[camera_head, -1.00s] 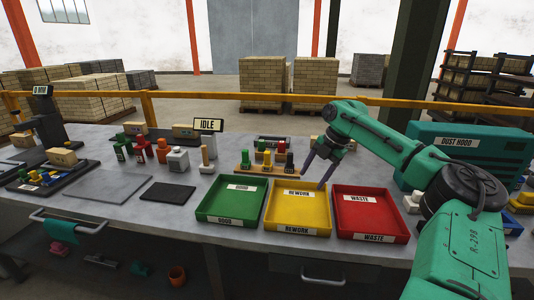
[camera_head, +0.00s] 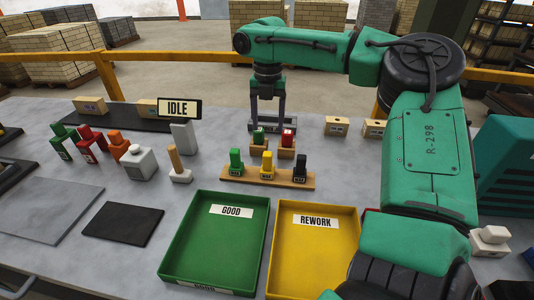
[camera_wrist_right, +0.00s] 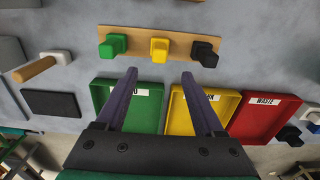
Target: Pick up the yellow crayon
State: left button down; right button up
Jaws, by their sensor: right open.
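The yellow crayon (camera_head: 267,166) is a short, blocky yellow piece standing in the middle of a wooden holder (camera_head: 237,175), between a green one (camera_head: 236,162) and a black one (camera_head: 300,168). My right gripper (camera_head: 267,122) is open and empty, fingers pointing down, and shows above and behind the holder in the head view. In the right wrist view the yellow crayon (camera_wrist_right: 159,49) is straight ahead of the gap between the fingertips (camera_wrist_right: 160,74), apart from them. My left gripper is not in view.
A green GOOD tray (camera_head: 174,240) and a yellow REWORK tray (camera_head: 355,245) lie in front of the holder. A red WASTE tray (camera_wrist_right: 290,118) shows in the wrist view. Small wooden blocks with green and red tops (camera_head: 287,142) stand behind the holder. Coloured stamps (camera_head: 88,145) are left.

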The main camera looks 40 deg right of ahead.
aim_at(268, 154)
notch_tip(268, 154, down, 11)
jog(key=shift+s+a+p, duration=0.1)
jog(key=shift+a+p, duration=0.05)
jog(key=shift+p, duration=0.5)
grip_shut()
